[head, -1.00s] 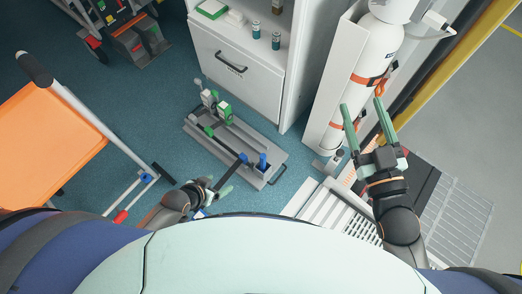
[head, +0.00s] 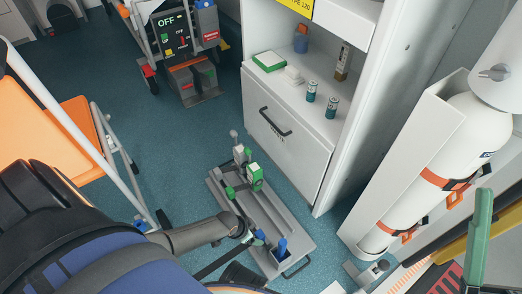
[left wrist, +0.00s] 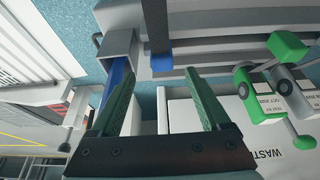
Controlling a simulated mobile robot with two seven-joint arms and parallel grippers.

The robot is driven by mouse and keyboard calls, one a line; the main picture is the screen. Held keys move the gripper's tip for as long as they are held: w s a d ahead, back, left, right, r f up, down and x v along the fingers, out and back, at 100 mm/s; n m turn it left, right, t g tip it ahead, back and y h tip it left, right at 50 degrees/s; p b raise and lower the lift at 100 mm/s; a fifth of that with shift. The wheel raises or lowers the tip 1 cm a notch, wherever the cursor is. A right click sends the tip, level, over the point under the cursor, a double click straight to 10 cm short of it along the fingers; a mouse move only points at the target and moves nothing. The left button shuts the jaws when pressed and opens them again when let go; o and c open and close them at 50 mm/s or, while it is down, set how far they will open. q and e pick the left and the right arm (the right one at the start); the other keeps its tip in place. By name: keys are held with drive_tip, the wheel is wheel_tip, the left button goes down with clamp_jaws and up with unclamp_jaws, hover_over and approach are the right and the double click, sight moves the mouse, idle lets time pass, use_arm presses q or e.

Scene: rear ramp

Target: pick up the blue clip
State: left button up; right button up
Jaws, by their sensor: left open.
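A grey tray (head: 218,189) lies on the floor in the head view. Two blue pieces are at its near end: an upright one (head: 282,247) and a smaller one (head: 259,236) beside it; I cannot tell which is the clip. The left wrist view shows a blue strip (left wrist: 117,75) rising from a grey block, partly behind one finger, and a blue patch (left wrist: 161,62) on the tray. My left gripper (left wrist: 157,74) is open, its fingers apart over the tray's end, with nothing clearly between them. Only one finger of my right gripper (head: 481,235) shows at the right edge.
Green-and-grey clamps (head: 254,176) stand at the tray's far end. A white cabinet (head: 290,140) rises behind it. A white gas cylinder (head: 440,165) stands in a holder on the right. An orange seat (head: 80,130) is on the left. Blue floor is open left of the tray.

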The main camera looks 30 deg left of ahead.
sight(259, 234)
use_arm(q)
drive_tip(key=shift+w+b+x, duration=0.2)
drive_tip(key=shift+b+x, duration=2.45)
drive_tip(key=shift+x, duration=0.95)
drive_tip(key=shift+a+r, duration=0.1)
drive_tip(key=shift+r, duration=0.05)
use_arm(e)
wheel_tip(259, 234, down, 7)
drive_tip(key=shift+w+a+g, duration=0.2)
drive_tip(key=shift+a+g, duration=0.1)
drive_tip(key=shift+a, duration=0.15)
use_arm(q)
drive_tip(key=shift+c, duration=0.2)
use_arm(e)
drive_tip(key=shift+r, duration=0.15)
use_arm(q)
clamp_jaws()
use_arm(e)
drive_tip(key=shift+n, duration=0.3)
